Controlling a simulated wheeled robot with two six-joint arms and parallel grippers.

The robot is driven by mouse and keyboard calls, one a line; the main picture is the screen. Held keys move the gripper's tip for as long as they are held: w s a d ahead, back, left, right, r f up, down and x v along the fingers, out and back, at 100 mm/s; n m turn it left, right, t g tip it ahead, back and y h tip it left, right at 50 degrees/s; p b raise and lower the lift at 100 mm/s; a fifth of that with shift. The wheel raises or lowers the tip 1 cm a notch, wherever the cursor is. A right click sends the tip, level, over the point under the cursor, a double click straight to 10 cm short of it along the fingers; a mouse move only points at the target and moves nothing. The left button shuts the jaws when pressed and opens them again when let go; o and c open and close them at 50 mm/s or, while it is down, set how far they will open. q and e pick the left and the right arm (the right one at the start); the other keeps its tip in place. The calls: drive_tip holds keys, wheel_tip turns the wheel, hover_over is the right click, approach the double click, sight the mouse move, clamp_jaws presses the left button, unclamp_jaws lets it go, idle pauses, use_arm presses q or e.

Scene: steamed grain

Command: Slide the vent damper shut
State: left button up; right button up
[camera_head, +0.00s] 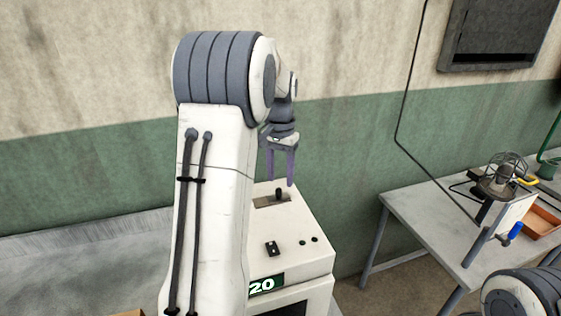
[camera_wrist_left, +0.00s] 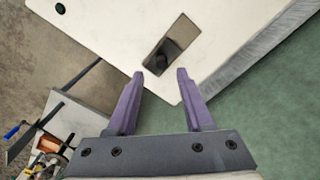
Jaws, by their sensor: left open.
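The vent damper appears to be the small dark knob (camera_head: 279,194) in a rectangular slot (camera_head: 262,202) on top of a white cabinet (camera_head: 304,226). In the left wrist view the slot (camera_wrist_left: 178,38) lies just beyond the fingertips, with a dark part at its near end. My left gripper (camera_head: 281,181) points down with its purple fingers apart and empty, above the knob in the picture. The fingers (camera_wrist_left: 160,74) also show in the left wrist view; contact with the knob cannot be made out. My right gripper is out of view.
A grey table (camera_head: 425,215) at the right holds a wire-caged device (camera_head: 503,178), a blue-handled tool (camera_head: 515,232) and an orange tray (camera_head: 543,222). A dark box (camera_head: 495,35) hangs on the wall. My left arm covers the cabinet's left side.

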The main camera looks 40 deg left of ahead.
sight(280, 188)
use_arm(q)
wheel_tip(280, 188, up, 7)
drive_tip(key=shift+b, duration=0.4)
drive_tip(key=shift+r, duration=0.1)
